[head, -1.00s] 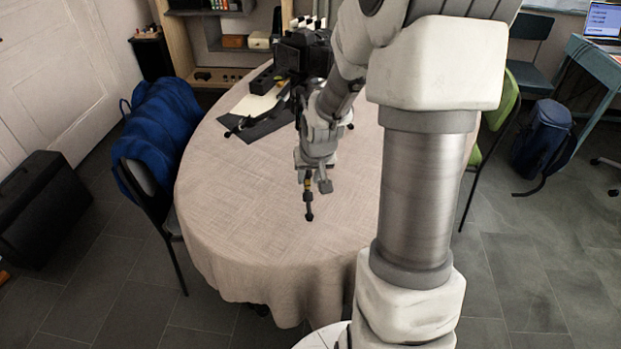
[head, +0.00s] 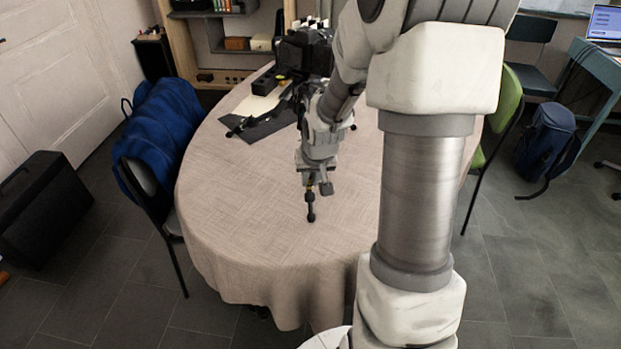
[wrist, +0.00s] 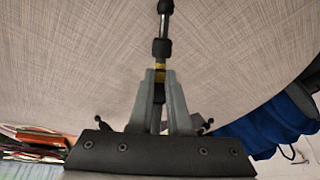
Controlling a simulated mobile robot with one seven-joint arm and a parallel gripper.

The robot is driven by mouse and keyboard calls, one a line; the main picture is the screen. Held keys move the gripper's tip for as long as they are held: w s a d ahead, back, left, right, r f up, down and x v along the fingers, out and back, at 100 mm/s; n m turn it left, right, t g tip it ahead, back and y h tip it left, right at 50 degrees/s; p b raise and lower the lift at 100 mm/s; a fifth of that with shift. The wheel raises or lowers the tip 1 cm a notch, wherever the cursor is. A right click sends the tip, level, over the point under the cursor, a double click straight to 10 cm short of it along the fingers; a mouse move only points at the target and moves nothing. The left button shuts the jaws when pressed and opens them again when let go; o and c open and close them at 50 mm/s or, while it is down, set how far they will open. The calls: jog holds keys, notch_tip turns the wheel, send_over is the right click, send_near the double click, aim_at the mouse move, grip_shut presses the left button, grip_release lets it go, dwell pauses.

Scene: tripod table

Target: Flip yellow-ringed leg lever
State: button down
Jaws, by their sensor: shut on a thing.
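The yellow-ringed leg is a dark tripod leg (head: 311,206) reaching toward the front of the table, its black foot low over or on the cloth. In the wrist view the leg (wrist: 164,25) runs away from my gripper, with its yellow ring (wrist: 160,67) right at the fingertips. My gripper (wrist: 160,80) is shut on a dark part of the leg by the ring, probably the lever, which the fingers mostly hide. In the head view my gripper (head: 317,184) is over the leg. The lever's position cannot be made out. The black camera (head: 303,52) sits on the tripod behind my arm.
The round clothed table (head: 235,215) is bare at the front and left. A dark mat (head: 262,128) and a black box (head: 268,80) lie at the back left. A chair with a blue jacket (head: 160,125) stands left; a green chair (head: 505,100) stands right.

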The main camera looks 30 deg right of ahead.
jog(key=shift+r, duration=0.1)
jog(key=shift+s+r+p, duration=0.2)
jog(key=shift+r+p, duration=0.15)
jog(key=shift+p, duration=0.05)
jog(key=shift+r, duration=0.25)
dwell(0.3)
jog(key=shift+s+r+p, duration=0.1)
jog(key=shift+r+p, duration=0.15)
jog(key=shift+p, duration=0.2)
jog(key=shift+r, duration=0.2)
jog(key=shift+r+p, duration=0.35)
jog(key=shift+p, duration=0.1)
jog(key=shift+r, duration=0.1)
dwell(0.3)
